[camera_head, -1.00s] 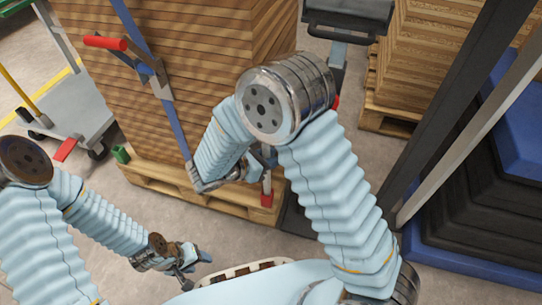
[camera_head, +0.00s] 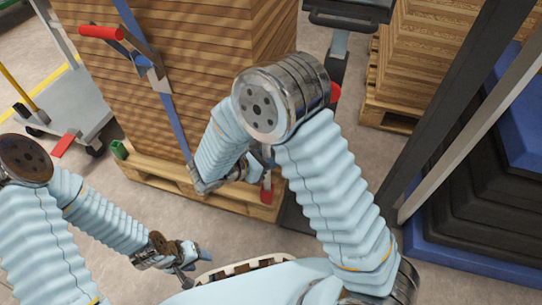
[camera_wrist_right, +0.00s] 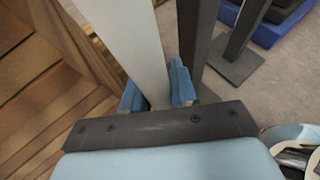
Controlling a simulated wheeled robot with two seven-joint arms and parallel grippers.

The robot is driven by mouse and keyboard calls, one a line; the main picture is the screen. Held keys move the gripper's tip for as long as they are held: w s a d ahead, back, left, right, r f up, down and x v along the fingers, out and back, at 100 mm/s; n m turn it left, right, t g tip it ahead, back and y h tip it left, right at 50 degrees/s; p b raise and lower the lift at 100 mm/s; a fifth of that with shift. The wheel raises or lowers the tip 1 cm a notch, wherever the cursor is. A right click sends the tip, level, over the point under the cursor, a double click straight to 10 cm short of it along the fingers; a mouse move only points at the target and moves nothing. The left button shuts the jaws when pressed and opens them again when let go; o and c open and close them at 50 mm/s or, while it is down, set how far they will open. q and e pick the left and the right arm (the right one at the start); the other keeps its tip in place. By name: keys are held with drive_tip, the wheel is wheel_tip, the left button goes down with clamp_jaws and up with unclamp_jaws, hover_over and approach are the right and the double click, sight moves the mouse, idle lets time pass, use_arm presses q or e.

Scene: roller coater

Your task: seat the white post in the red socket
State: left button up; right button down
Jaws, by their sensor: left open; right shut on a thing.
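The white post (camera_wrist_right: 125,35) shows large in the right wrist view. It stands between the blue fingers of my right gripper (camera_wrist_right: 156,92), which is shut on it. In the head view my right gripper (camera_head: 258,158) is mostly hidden behind my right arm. A small red piece (camera_head: 266,193), which looks like the red socket, shows just below it at the pallet's front corner. A short pale bit of the post shows above the red. I cannot tell whether the post is inside the socket. My left gripper (camera_head: 198,268) is open and empty over the floor at lower left.
A strapped wood stack (camera_head: 200,60) stands on a pallet (camera_head: 165,178) close behind my right gripper. A blue strap with a red-handled lever (camera_head: 102,32) runs down it. A dark post (camera_head: 455,105) and black-and-blue stacks stand at right. A grey cart (camera_head: 70,100) is at left.

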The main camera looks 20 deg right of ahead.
drive_tip(key=shift+f+b, duration=0.9)
drive_tip(key=shift+f, duration=0.5)
drive_tip(key=c, duration=0.8)
unclamp_jaws()
drive_tip(key=p+v, duration=0.2)
drive_tip(key=v, duration=1.1)
drive_tip(key=shift+s+a+r+p, duration=0.15)
drive_tip(key=shift+a+p, duration=0.2)
